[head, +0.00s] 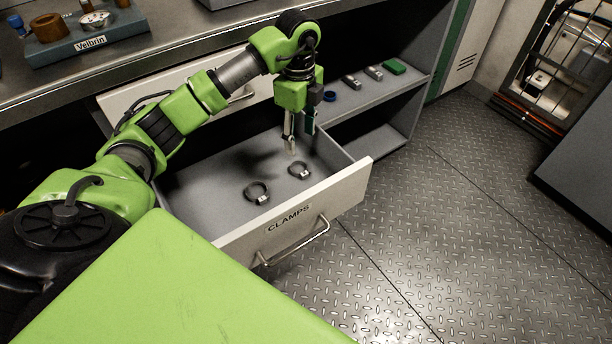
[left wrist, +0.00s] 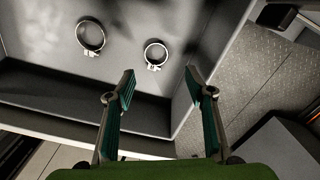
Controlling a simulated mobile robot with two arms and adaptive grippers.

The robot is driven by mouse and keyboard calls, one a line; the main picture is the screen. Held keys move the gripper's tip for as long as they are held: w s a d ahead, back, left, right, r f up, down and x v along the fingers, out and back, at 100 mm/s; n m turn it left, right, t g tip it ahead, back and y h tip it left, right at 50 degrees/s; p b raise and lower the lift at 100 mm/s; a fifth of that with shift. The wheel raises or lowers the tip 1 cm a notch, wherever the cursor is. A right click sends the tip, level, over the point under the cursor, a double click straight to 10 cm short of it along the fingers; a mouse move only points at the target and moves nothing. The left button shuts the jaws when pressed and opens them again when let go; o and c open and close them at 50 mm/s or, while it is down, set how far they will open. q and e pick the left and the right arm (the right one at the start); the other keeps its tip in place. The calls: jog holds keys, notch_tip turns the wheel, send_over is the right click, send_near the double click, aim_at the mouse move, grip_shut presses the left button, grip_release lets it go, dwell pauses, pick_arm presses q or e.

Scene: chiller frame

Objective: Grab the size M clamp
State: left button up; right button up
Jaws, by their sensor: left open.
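Two dark ring-shaped clamps lie apart on the floor of the open drawer (head: 205,195). The left clamp (head: 257,193) and the right clamp (head: 299,170) show in the head view. In the left wrist view a larger clamp (left wrist: 90,37) is at upper left and a smaller clamp (left wrist: 155,54) nearer the middle. I cannot read a size mark on either. My left gripper (head: 291,148) points down over the back right of the drawer. It is open and empty; in the left wrist view its fingers (left wrist: 159,78) spread just below the smaller clamp. My right gripper is not in view.
The drawer front (head: 345,192) reads CLAMPS and has a bar handle (head: 298,244). A shelf (head: 350,100) with small items lies to the right behind the arm. A workbench (head: 185,45) is above, with a Velbrin holder (head: 90,45). Metal floor (head: 440,230) is clear at right.

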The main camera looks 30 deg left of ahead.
pick_arm(q)
send_over(300, 171)
jog(key=f, duration=0.4)
jog(key=shift+w+f+b, duration=0.3)
jog(key=f, duration=0.3)
jog(key=f+b, duration=0.1)
jog(key=shift+s+d+f, duration=0.1)
jog(key=shift+s+f, duration=0.1)
jog(key=shift+s, duration=0.15)
jog(key=shift+f, duration=0.2)
jog(key=c, duration=1)
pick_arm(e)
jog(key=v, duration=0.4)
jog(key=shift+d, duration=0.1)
